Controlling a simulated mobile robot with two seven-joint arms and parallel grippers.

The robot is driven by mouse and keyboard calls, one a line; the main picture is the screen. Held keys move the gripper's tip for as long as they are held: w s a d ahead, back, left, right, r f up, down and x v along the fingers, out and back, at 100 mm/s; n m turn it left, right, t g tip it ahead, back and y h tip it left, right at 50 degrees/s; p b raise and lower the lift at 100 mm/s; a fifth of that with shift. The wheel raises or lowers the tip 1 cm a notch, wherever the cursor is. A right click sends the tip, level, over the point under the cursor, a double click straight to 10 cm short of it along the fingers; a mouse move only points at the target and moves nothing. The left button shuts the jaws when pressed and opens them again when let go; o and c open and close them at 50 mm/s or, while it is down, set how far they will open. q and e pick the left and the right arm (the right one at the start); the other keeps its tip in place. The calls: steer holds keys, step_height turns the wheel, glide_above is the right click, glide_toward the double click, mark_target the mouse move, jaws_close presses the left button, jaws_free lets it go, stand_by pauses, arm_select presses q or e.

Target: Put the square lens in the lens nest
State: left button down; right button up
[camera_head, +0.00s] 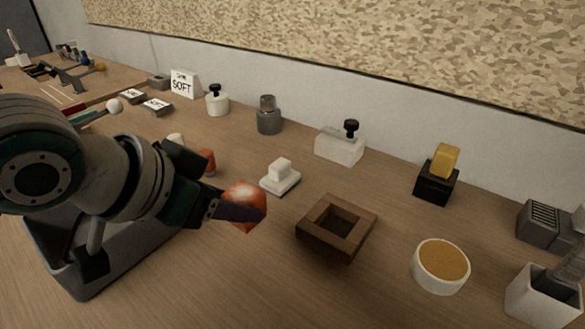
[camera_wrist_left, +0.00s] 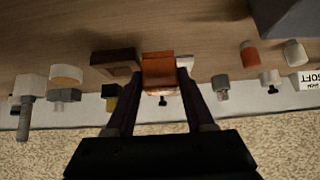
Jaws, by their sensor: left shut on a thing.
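The square lens (camera_head: 246,204) is orange and glossy, held in my left gripper (camera_head: 240,208). It hangs above the table, tilted in the head view. In the left wrist view the orange lens (camera_wrist_left: 158,70) sits between both fingertips of my left gripper (camera_wrist_left: 158,82). The lens nest (camera_head: 360,240) looks to be the brown square wooden frame with a dark square recess, which appears empty. It lies to the right of the lens, apart from it. The nest also shows beside the lens in the left wrist view (camera_wrist_left: 113,57). My right gripper is not in view.
A white stepped block (camera_head: 280,178) stands behind the lens and nest. A round white dish (camera_head: 441,265) with a tan top is right of the nest. A grey bin (camera_head: 75,275) lies under my left arm. A black holder with a yellow piece (camera_head: 437,184) stands near the wall.

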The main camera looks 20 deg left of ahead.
arm_select(q)
steer(key=shift+f+b, duration=0.7)
steer(key=shift+f, duration=2.1)
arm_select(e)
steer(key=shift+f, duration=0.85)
arm_select(q)
steer(key=shift+f, duration=0.2)
steer(key=shift+c, duration=1.3)
jaws_free()
